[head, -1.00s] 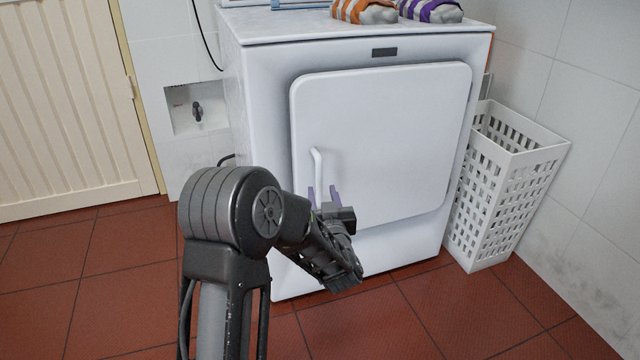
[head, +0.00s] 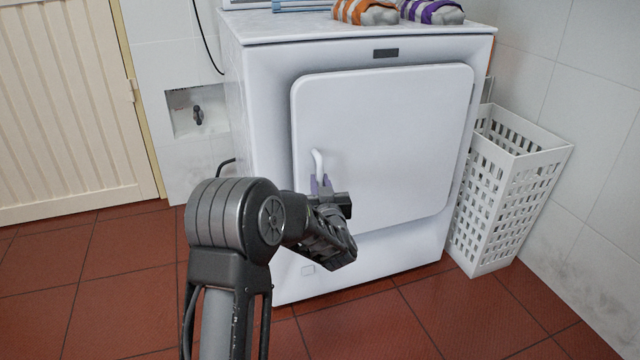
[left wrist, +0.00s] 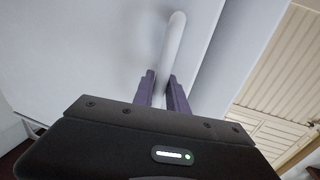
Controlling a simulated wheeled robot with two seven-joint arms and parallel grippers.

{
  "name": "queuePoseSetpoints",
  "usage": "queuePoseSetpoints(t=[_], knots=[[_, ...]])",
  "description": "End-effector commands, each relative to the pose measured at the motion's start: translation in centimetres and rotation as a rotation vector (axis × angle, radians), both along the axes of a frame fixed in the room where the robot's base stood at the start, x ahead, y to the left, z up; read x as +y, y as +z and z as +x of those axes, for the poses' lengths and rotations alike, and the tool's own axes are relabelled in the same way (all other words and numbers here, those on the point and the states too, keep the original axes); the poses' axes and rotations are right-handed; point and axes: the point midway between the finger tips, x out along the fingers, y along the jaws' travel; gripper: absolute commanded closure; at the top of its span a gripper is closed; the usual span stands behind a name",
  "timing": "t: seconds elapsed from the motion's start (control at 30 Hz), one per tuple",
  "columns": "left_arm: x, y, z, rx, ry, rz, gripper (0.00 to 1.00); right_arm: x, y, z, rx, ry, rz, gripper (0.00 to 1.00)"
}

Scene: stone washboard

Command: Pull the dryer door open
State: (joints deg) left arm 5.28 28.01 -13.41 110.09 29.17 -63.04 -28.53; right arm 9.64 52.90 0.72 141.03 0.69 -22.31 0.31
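The dryer door (head: 400,130) is a white rounded panel on the front of the white dryer (head: 262,110) and looks closed. Its white upright handle (head: 318,160) is near the door's left edge. My left gripper (head: 321,184) is at the handle's lower part, with its purple fingers on either side of it. In the left wrist view, the handle (left wrist: 174,40) runs down between the fingers (left wrist: 163,88), which look closed against it. The handle's lower end is hidden by the gripper. My right gripper is not in view.
A white perforated basket (head: 500,195) stands right of the dryer. Orange-striped (head: 365,12) and purple-striped (head: 432,12) items lie on top of the dryer. A recessed wall tap (head: 198,114) and a cream slatted door (head: 60,100) are at left. The red tiled floor (head: 400,325) in front is clear.

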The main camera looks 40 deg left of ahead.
Motion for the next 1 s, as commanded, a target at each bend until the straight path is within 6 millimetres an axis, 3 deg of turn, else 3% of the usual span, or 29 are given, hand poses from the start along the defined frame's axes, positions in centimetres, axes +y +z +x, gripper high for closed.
queuePoseSetpoints(t=[0.2, 1.0], knots=[[-0.01, -0.01, -0.01, 0.000, 0.000, 0.000, 1.00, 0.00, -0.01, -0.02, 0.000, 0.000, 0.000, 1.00], [-0.01, -0.03, -0.01, 0.001, 0.000, -0.001, 1.00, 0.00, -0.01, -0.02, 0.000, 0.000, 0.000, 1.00]])
